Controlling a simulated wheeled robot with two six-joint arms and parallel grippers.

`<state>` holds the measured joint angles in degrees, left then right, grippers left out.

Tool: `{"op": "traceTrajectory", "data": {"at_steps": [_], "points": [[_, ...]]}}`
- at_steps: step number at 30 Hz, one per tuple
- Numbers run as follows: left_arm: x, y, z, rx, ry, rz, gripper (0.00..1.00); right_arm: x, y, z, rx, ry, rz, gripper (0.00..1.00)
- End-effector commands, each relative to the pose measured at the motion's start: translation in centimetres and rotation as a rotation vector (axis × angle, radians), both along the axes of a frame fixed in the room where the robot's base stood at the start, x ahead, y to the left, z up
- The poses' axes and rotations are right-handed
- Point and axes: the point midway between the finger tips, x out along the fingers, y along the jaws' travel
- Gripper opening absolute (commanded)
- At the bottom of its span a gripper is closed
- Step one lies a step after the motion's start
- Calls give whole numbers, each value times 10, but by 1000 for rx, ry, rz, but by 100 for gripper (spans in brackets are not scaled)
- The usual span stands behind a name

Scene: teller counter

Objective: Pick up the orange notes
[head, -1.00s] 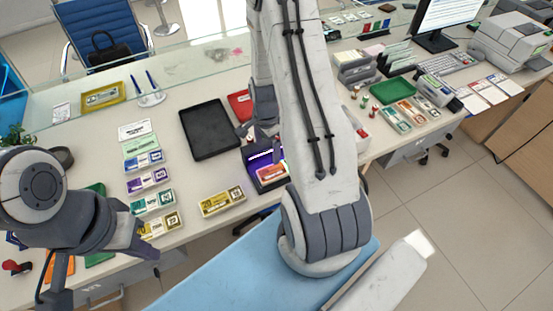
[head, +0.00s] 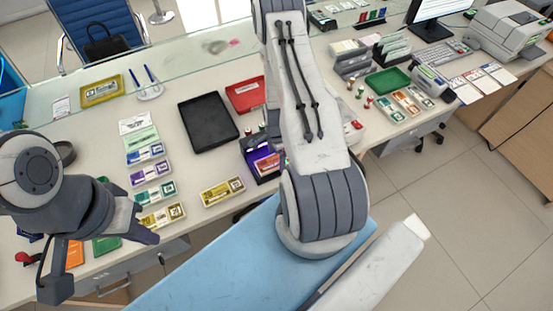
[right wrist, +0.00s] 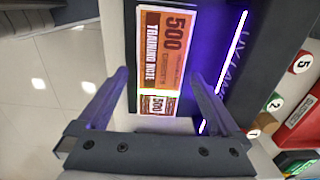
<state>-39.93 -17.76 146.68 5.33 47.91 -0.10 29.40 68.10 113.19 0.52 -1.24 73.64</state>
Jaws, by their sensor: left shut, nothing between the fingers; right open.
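The orange notes (right wrist: 163,60), marked 500, lie in the dark UV lamp box (right wrist: 262,60) beside its glowing purple strip. In the head view the orange notes (head: 267,163) show in that box at the counter's front edge, just left of my right arm. My right gripper (right wrist: 158,76) is open and empty, its fingers over either side of the notes in the right wrist view; I cannot tell the height gap. In the head view my right arm mostly hides it. My left gripper (head: 150,236) is shut and empty at the lower left, near the counter's front edge.
A black tray (head: 207,122) and a red tray (head: 245,95) lie behind the box. Yellow notes (head: 222,191) lie to its left, and several note stacks stand farther left. Numbered round tokens (right wrist: 275,104) stand beside the box. A green tray (head: 388,81) is at the right.

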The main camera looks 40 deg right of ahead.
Motion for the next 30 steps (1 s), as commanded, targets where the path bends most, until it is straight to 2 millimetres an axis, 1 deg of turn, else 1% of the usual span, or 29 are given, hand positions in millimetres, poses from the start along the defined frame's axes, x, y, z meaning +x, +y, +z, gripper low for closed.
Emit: {"op": "traceTrajectory", "data": {"at_steps": [1,4,11,12,14,15,17,18,19,20,26,30], "points": [[0,0,4,0,0,0,0,-1,1,-4,1,2,1,100],[0,0,5,0,0,-1,0,0,0,-11,0,0,1,100],[0,0,4,0,0,-1,0,0,0,-13,0,-1,1,100],[0,0,4,0,0,-1,0,0,0,-13,0,-1,1,96],[0,0,4,0,0,-1,0,0,0,-13,0,-1,1,73],[0,0,4,0,0,-1,0,0,0,-13,0,-1,1,58],[0,0,4,0,0,-1,0,0,0,-13,0,-1,1,35],[0,0,4,0,0,-1,0,0,0,-13,0,-1,1,20],[0,0,4,0,0,-1,0,0,0,-13,0,-1,1,15],[0,0,4,0,0,-1,0,0,0,-13,0,-1,1,5],[0,0,4,0,0,-1,0,0,0,-13,0,-1,1,5],[0,0,1,0,0,0,0,1,0,-9,-1,-2,1,5]]}}
